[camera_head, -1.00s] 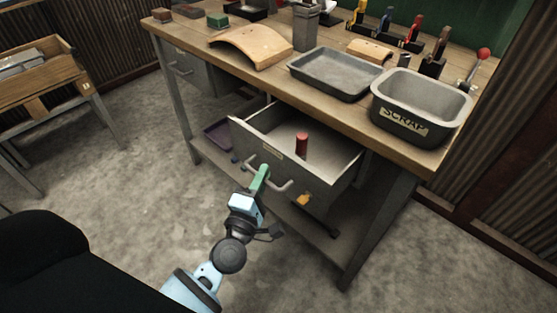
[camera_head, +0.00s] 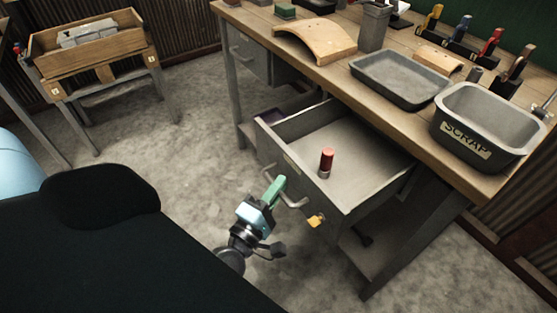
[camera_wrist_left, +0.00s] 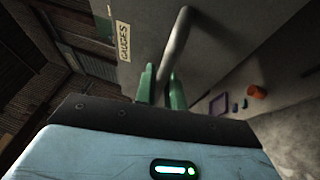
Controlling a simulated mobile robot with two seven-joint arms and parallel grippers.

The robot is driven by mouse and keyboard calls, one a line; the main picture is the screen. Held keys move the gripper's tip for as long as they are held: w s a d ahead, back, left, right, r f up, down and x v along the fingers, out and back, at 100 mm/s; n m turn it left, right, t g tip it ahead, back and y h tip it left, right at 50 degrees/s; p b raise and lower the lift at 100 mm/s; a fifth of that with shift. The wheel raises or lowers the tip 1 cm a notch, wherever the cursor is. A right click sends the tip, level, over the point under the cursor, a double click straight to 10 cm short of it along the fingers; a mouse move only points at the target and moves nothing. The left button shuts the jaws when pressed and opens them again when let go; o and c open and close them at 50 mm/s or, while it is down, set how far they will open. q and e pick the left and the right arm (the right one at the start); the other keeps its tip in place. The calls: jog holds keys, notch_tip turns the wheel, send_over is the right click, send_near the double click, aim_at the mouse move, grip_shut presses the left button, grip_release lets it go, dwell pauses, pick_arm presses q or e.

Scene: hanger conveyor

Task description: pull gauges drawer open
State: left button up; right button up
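The gauges drawer (camera_head: 350,203) stands well out from the workbench, showing its pale inside with a red-topped cylinder (camera_head: 327,161) standing in it. Its front bears a grey bar handle (camera_head: 296,203) and a label reading "GAUGES" (camera_wrist_left: 123,41) in the left wrist view. My left gripper (camera_head: 277,187), with green fingers, is at the handle. In the left wrist view the handle bar (camera_wrist_left: 174,45) runs down between the two fingers (camera_wrist_left: 163,88), which close on it. The exact contact is partly hidden. My right gripper is not in view.
The workbench top (camera_head: 325,75) carries a grey tray (camera_head: 400,78), a scrap bin (camera_head: 487,125), a curved wooden piece (camera_head: 314,40) and several tools. A wooden crate stand (camera_head: 95,52) is at the far left. Open concrete floor (camera_head: 185,150) lies left of the drawer.

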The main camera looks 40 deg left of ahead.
pick_arm(q)
jog(key=o, duration=0.4)
jog(key=s, duration=0.2)
jog(key=s+f+b, duration=0.1)
jog(key=s, duration=0.4)
jog(key=shift+s+d+f, duration=0.2)
jog(key=shift+s, duration=0.15)
